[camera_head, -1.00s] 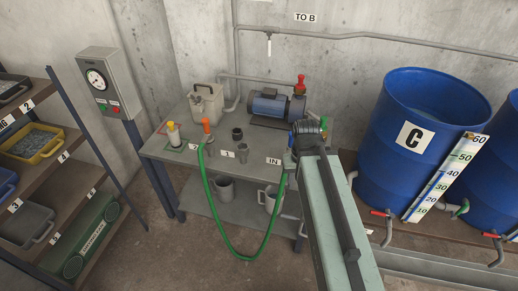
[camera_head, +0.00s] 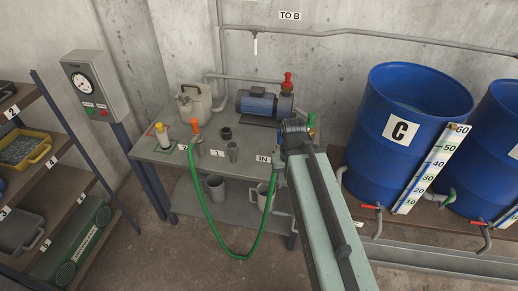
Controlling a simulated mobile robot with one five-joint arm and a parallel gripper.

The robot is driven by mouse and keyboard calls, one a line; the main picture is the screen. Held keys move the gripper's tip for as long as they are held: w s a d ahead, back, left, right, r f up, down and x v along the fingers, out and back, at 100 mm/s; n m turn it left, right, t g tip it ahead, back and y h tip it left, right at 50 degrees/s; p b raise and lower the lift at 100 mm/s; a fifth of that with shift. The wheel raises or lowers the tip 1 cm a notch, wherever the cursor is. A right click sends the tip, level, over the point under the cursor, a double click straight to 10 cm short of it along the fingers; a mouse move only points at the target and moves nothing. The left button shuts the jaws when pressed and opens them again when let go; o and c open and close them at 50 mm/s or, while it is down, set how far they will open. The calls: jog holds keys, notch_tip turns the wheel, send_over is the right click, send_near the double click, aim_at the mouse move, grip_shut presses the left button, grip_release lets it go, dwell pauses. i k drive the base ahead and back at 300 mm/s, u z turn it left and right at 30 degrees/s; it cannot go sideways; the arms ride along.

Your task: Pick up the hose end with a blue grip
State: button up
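A green hose (camera_head: 222,242) hangs in a loop in front of the grey bench. Its left end has an orange grip (camera_head: 196,126) and stands up on the bench top. Its right end rises to a small blue part (camera_head: 279,156), seemingly the blue grip, beside the IN label. My gripper (camera_head: 293,128), dark, is at the far end of my arm, close to this blue part in the picture. My arm hides part of that area. I cannot tell whether the gripper touches the grip or whether its fingers are open.
The grey bench (camera_head: 222,172) holds a blue pump (camera_head: 257,102), a beige canister (camera_head: 193,103), a bottle (camera_head: 162,136) and short grey fittings. Blue drum C (camera_head: 385,165) stands to the right. Shelves with bins and a gauge box (camera_head: 90,85) are on the left.

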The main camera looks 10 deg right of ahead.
aim_at(276, 149)
jog(key=k, duration=1.25)
jog(key=i, duration=0.6)
jog(key=u, duration=0.5)
jog(key=i, duration=1)
jog(key=u, duration=0.75)
jog(key=i, duration=0.55)
jog(key=z, duration=0.05)
